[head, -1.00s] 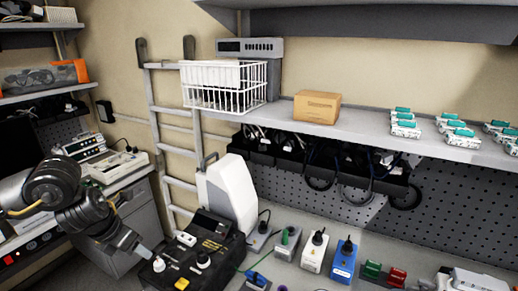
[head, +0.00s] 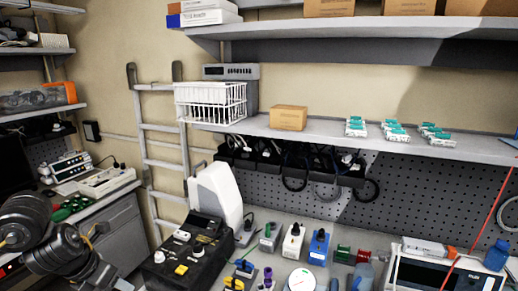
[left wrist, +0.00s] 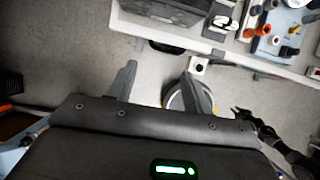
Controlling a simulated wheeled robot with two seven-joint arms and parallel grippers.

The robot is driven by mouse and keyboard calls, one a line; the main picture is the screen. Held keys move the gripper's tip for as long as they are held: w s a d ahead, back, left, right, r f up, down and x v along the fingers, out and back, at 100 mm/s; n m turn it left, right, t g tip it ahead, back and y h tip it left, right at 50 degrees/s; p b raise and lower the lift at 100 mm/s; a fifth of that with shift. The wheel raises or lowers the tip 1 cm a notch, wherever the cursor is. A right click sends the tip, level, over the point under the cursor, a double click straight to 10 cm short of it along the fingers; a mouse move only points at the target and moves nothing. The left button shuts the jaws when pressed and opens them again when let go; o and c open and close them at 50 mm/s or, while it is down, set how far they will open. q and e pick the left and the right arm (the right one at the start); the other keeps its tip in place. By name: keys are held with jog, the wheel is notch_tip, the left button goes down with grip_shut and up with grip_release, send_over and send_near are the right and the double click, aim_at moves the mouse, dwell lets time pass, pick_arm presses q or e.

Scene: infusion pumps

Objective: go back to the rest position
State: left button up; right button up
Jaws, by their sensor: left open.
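My left arm comes in at the lower left of the head view, with the gripper (head: 104,279) low at the bottom edge, left of the black device (head: 192,258). A dark arm, probably my right one, shows at the right of that view (left wrist: 264,130). Its jaws are too small to read. My right gripper does not show in the head view.
The bench holds connector boxes (head: 292,241) and a white monitor (head: 440,270) at right. Above are a shelf with a wire basket (head: 211,103), a cardboard box (head: 288,117) and teal-topped packs (head: 395,131). A ladder (head: 158,127) leans on the wall. In the left wrist view, floor (left wrist: 60,60) is clear.

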pick_arm(q)
jog(key=d+f+n+t+h, duration=0.35)
jog(key=d+n, duration=0.35)
jog(key=d, duration=0.6)
jog(key=d+f+n+t+h, duration=0.2)
jog(key=d+f+n, duration=0.35)
jog(key=d, duration=0.75)
jog(key=s+a+f+n+g+y, duration=0.2)
jog(key=s+a+f+n, duration=0.2)
jog(key=s+n, duration=0.4)
jog(key=s+a+f+n+g+y, duration=0.3)
jog(key=s+a+f+n, duration=0.15)
jog(key=s+n, duration=0.4)
jog(key=s+a+f+n+g+y, duration=0.2)
jog(key=s+a+f+n, duration=0.25)
jog(key=s+n, duration=0.35)
notch_tip(320, 180, down, 29)
jog(key=w+g+b, duration=0.1)
jog(key=b, duration=0.4)
jog(key=s+a+f+g+b, duration=0.1)
jog(key=s+a+f+b, duration=0.1)
jog(key=s+f, duration=1.4)
notch_tip(320, 180, down, 5)
jog(key=shift+s+r+b, duration=0.1)
jog(key=shift+s+b, duration=0.3)
jog(key=shift+b, duration=0.2)
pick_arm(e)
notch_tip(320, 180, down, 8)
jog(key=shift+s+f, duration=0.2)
